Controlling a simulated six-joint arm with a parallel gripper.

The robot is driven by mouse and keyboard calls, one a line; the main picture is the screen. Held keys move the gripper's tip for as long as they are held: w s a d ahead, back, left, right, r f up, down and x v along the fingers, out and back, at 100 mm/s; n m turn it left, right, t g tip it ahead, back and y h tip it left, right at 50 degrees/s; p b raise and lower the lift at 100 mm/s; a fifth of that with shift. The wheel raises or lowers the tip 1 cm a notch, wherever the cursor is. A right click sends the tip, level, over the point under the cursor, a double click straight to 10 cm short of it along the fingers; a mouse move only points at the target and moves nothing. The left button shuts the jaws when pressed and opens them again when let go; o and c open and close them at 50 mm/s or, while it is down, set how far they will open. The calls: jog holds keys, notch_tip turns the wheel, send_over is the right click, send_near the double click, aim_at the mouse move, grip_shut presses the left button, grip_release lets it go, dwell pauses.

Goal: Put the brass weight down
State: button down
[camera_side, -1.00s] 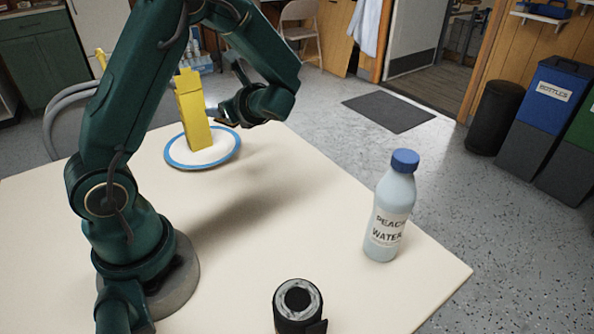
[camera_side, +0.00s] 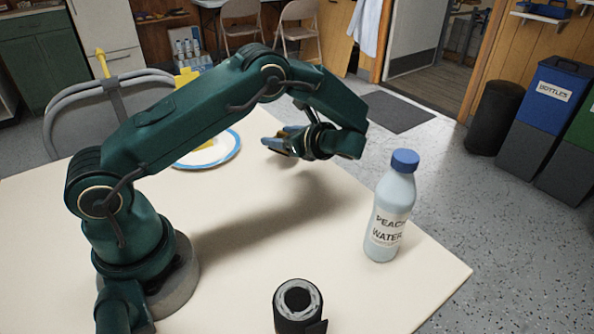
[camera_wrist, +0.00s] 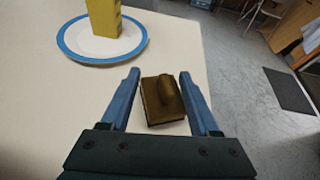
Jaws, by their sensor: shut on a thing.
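The brass weight (camera_wrist: 163,101), a dark gold block with a rounded knob on top, is between the two blue fingers of my gripper (camera_wrist: 161,90) in the wrist view. My gripper is shut on it. In the side view my gripper (camera_side: 279,143) is above the far part of the cream table (camera_side: 235,260), right of the blue-rimmed plate (camera_side: 238,152). The weight is hard to make out there. The gap between weight and table cannot be told exactly.
A yellow carton (camera_wrist: 103,18) stands on the plate, mostly behind my arm in the side view. A blue-capped water bottle (camera_side: 391,210) stands near the table's right edge. A black cylinder (camera_side: 299,306) is at the front. The table's middle is clear.

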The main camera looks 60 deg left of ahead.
jog(key=shift+f, duration=1.85)
jog(key=shift+f, duration=0.1)
jog(key=shift+c, duration=0.6)
grip_release()
jog(key=v, duration=0.5)
jog(key=shift+d+r, duration=0.15)
jog(key=shift+r, duration=0.2)
jog(key=s+d+r+n+t+h, duration=0.1)
jog(key=s+d+r+n+h, duration=0.3)
jog(key=s+r+n+h, duration=0.45)
jog(key=s+d+r+n+t+h, duration=0.4)
jog(key=s+d+n+t+h, duration=0.1)
jog(key=s+d+n, duration=0.3)
jog(key=shift+s+d, duration=0.65)
jog(key=shift+d, duration=0.05)
